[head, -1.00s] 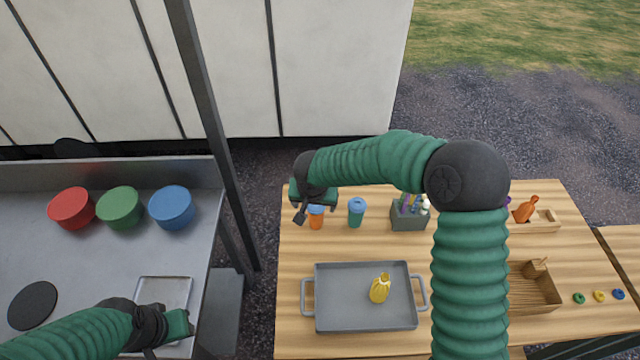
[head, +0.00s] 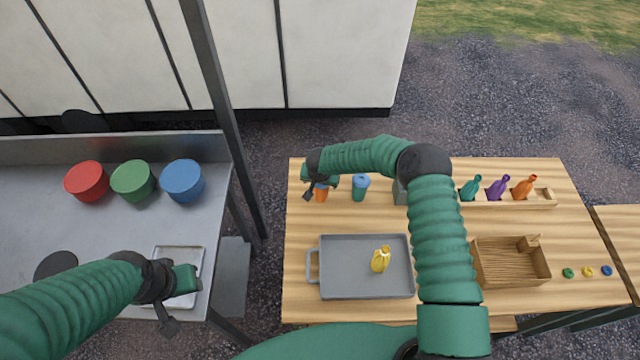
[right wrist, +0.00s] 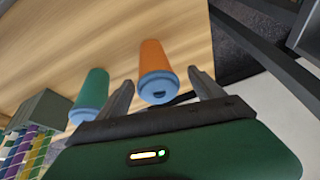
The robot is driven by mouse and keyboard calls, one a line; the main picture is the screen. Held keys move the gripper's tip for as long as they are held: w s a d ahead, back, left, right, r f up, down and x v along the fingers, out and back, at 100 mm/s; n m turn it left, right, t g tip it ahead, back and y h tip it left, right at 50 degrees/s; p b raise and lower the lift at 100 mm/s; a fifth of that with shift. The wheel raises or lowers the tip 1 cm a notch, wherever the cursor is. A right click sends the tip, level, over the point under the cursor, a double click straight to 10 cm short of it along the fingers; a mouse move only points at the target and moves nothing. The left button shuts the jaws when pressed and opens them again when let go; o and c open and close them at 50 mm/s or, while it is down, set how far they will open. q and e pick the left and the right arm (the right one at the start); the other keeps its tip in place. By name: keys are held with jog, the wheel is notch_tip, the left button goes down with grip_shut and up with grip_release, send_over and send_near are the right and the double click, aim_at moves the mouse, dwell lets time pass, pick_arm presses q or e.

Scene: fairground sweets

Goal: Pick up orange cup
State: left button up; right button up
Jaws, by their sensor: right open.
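The orange cup (head: 321,194) stands near the back left corner of the wooden table, partly hidden by my right gripper (head: 312,187). In the right wrist view the orange cup (right wrist: 155,68), with a blue lid, lies between the two open fingers of my right gripper (right wrist: 160,95). I cannot tell whether a finger touches it. A green cup (head: 360,189) with a blue lid stands just right of it, and also shows in the right wrist view (right wrist: 90,92). My left gripper (head: 182,290) is over a small metal tray on the steel counter; its jaws are unclear.
A grey tray (head: 335,290) holds a yellow bottle (head: 380,259). A grey box (right wrist: 45,115) stands beyond the green cup, mostly behind my right arm. A wooden rack (head: 545,198) holds teal, purple and orange bottles.

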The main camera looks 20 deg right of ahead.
jog(key=shift+w+d+f, duration=0.15)
jog(key=shift+f, duration=0.5)
jog(key=shift+w+d+f, duration=0.15)
jog(key=shift+d, duration=0.1)
jog(key=c, duration=0.5)
jog(key=shift+a, duration=0.15)
jog(key=c, duration=1.1)
